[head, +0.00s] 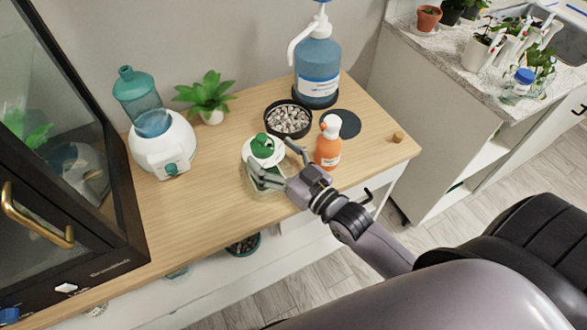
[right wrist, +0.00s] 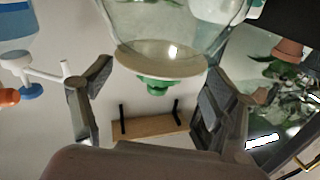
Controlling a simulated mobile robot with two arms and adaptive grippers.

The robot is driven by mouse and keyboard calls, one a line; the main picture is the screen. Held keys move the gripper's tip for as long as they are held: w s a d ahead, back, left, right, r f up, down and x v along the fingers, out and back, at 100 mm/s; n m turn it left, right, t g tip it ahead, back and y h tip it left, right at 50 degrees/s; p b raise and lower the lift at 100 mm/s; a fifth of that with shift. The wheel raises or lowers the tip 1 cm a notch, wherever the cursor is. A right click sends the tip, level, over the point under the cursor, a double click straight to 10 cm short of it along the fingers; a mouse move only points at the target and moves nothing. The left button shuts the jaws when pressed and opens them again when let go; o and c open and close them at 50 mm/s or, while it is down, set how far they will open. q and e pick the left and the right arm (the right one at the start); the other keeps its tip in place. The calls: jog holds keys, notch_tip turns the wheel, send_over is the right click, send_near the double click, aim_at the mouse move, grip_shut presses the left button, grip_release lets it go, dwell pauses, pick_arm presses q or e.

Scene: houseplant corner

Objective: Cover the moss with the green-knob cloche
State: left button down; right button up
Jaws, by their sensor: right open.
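The green-knob cloche (head: 262,146) stands on the wooden table near its front edge, with a clear glass body, a white top and a green knob. In the right wrist view the cloche (right wrist: 160,62) appears upside down, its knob between my fingers. My right gripper (head: 277,165) is open at the cloche's near right side; it also shows in the right wrist view (right wrist: 157,76), with one finger to each side of the cloche's top. I cannot make out contact. I cannot identify the moss in either view. My left gripper is not in view.
An orange pump bottle (head: 328,146) stands close to the right of my gripper. A black bowl of pebbles (head: 288,119) and a dark round mat (head: 346,123) lie behind. A blue water dispenser (head: 317,70), a plant (head: 207,97) and a white appliance (head: 160,146) stand farther back. The front left table is clear.

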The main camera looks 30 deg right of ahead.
jog(key=v, duration=0.9)
jog(key=shift+r, duration=0.15)
jog(key=shift+w, duration=0.1)
